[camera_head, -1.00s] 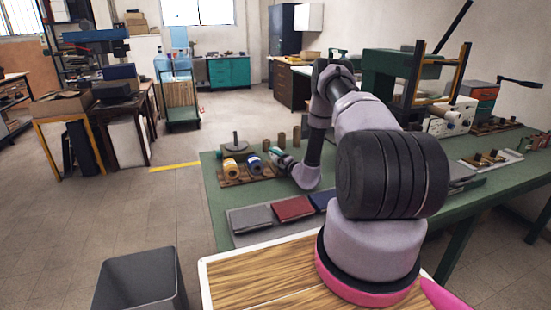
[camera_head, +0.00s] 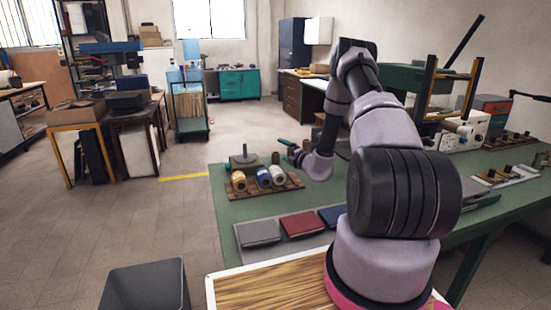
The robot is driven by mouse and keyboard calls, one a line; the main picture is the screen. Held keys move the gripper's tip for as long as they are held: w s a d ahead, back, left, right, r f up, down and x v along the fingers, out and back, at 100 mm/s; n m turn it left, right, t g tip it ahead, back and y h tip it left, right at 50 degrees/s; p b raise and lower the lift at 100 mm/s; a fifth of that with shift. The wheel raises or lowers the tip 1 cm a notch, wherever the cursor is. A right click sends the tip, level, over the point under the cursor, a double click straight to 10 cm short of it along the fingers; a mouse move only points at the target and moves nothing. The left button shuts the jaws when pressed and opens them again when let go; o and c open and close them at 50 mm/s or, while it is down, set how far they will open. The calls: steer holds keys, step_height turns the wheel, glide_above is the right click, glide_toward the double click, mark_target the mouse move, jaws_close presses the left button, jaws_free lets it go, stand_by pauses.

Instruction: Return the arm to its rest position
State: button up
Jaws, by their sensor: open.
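My arm reaches over the green table (camera_head: 229,206) from the lower right, bent at a raised elbow. My gripper (camera_head: 285,147) is small in view, above and just behind the wooden rack (camera_head: 293,183). It looks open, and I see nothing between its fingers. The rack holds a yellow spool (camera_head: 239,181), a blue spool (camera_head: 264,177) and a pale grey spool (camera_head: 278,174), side by side. My gripper is apart from them.
A grey cover (camera_head: 258,232), a red cover (camera_head: 303,224) and a blue cover (camera_head: 332,215) lie in a row at the table's near side. A round-based stand (camera_head: 245,160) is behind the rack. A dark bin (camera_head: 145,287) stands at lower left.

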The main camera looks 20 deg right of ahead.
steer(key=s+a+r+n+g+y, duration=0.2)
steer(key=a+r+n+y, duration=0.1)
steer(key=a+r+n, duration=0.4)
steer(key=s+a+r+n+g+y, duration=0.15)
steer(key=a+r+n+y, duration=0.25)
steer(key=r, duration=0.5)
steer(key=s+a+r+n+g+y, duration=0.1)
steer(key=s+a+r+n+g, duration=0.7)
steer(key=s+r+n, duration=0.4)
steer(key=s+a+r+n+g+h, duration=0.1)
steer(key=s+r+n+h, duration=0.15)
steer(key=s+n, duration=0.5)
steer(key=s+r+n+g+h, duration=0.1)
steer(key=s+r+n+h, duration=0.2)
steer(key=s, duration=0.7)
steer(key=s+d+r+n+t+h, duration=0.1)
steer(key=s+d+n+t+h, duration=0.1)
steer(key=s+d+n, duration=0.2)
steer(key=s+d+r+n+t+h, duration=0.2)
steer(key=s+d+n+h, duration=0.1)
steer(key=s+n, duration=0.3)
steer(key=shift+s+d+r+n, duration=0.25)
steer(key=shift+s+d+n, duration=0.1)
steer(key=shift+s+d, duration=0.35)
steer(key=shift+s+a, duration=0.1)
